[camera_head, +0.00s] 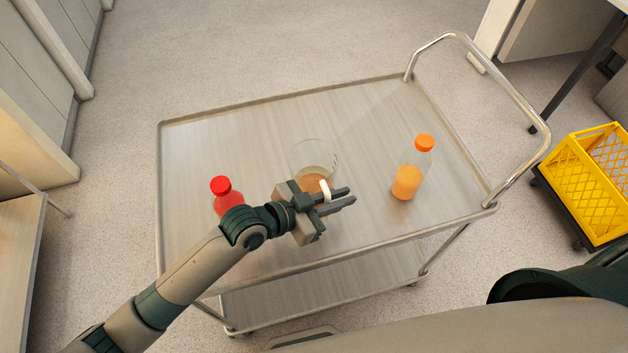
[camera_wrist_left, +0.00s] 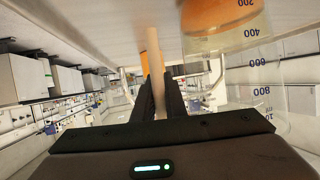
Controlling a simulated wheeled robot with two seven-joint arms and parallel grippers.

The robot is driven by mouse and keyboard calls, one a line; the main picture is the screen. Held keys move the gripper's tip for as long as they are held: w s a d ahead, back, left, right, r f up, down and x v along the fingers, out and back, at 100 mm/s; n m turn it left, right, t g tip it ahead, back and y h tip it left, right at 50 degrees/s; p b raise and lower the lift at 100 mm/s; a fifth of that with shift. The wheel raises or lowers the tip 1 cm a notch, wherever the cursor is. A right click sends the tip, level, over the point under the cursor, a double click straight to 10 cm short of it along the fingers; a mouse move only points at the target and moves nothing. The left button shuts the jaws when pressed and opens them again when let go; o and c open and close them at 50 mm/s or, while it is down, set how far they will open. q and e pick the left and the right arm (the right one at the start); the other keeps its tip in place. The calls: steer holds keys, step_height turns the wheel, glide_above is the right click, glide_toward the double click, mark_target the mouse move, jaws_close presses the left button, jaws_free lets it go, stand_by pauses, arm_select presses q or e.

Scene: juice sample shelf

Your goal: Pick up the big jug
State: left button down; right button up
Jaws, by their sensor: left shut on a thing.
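The big jug (camera_head: 313,157) is a clear measuring jug with a little orange liquid at its bottom and a cream handle on its near side. It appears upright on the cart's top; I cannot tell if it is slightly raised. My left gripper (camera_head: 351,196) is on the near side of the jug, shut on the handle, with its fingers pointing right. In the left wrist view the jug (camera_wrist_left: 245,65) shows upside down with volume marks, beside the handle (camera_wrist_left: 156,65) between the fingers (camera_wrist_left: 157,85). My arm hides part of the jug's near side. My right gripper is not in view.
A red-capped bottle (camera_head: 226,197) stands left of the jug, close to my left arm. An orange-capped bottle (camera_head: 408,180) of orange juice stands to the right. The metal cart (camera_head: 230,130) has a push bar (camera_head: 500,75). A yellow crate (camera_head: 575,190) is at right.

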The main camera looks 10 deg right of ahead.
arm_select(q)
steer(key=shift+r, duration=0.25)
steer(key=s+d+r+b, duration=0.3)
steer(key=s+d+r, duration=0.4)
steer(key=d+r, duration=0.2)
steer(key=shift+s+r, duration=0.3)
steer(key=shift+r, duration=0.6)
step_height(320, 180, up, 5)
steer(key=p, duration=0.5)
steer(key=shift+p, duration=0.3)
stand_by(0.5)
